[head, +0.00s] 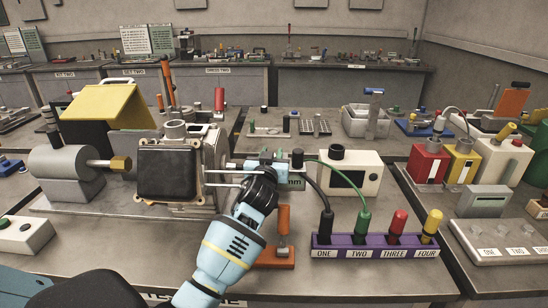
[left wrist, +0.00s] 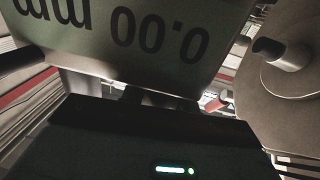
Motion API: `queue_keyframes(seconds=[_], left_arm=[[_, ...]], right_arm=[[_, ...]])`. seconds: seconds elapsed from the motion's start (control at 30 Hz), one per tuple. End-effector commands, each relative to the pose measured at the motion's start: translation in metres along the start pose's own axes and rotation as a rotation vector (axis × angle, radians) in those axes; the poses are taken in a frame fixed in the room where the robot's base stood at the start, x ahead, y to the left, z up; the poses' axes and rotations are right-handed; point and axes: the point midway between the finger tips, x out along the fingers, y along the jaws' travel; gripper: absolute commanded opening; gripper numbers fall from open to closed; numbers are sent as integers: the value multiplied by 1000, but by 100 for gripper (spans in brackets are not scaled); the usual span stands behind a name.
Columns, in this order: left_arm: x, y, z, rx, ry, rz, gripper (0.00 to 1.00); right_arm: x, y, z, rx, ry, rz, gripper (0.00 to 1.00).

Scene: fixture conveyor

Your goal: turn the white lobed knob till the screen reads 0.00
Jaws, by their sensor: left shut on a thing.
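The screen (head: 296,181) shows as a small green patch just right of my left gripper in the head view. In the left wrist view the screen (left wrist: 120,40) fills the top, upside down, and reads 0.00 mm. The white lobed knob is hidden by the gripper in the head view and cannot be made out in the left wrist view. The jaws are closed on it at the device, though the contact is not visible. My right gripper is not in view.
A dark square-faced machine (head: 166,172) with metal rods stands close left of the gripper. An orange-handled clamp (head: 283,222) stands to its right. Nearby are a purple socket block (head: 375,246) with cabled plugs and a cream box (head: 351,170). The front bench edge is fairly clear.

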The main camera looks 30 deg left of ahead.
Motion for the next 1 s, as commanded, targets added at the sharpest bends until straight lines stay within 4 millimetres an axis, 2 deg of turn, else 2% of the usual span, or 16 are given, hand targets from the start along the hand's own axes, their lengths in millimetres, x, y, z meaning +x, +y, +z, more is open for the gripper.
queue_keyframes(seconds=[0.03, 0.17, 0.57, 0.6, 0.77, 1.0], left_arm=[[0, 1, 4, -4, -1, -25, 7], [0, -1, 3, -2, -1, -78, 7], [0, -3, -1, 1, 0, -105, 7], [0, -3, -1, 1, 0, -105, 31], [0, -3, -1, 1, 0, -105, 52], [0, -3, 0, 0, -1, -104, 52]], right_arm=[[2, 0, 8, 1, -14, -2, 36], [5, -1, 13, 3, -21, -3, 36], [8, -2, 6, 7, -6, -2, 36], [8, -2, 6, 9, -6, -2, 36], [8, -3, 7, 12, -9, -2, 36], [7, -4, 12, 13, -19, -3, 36]])
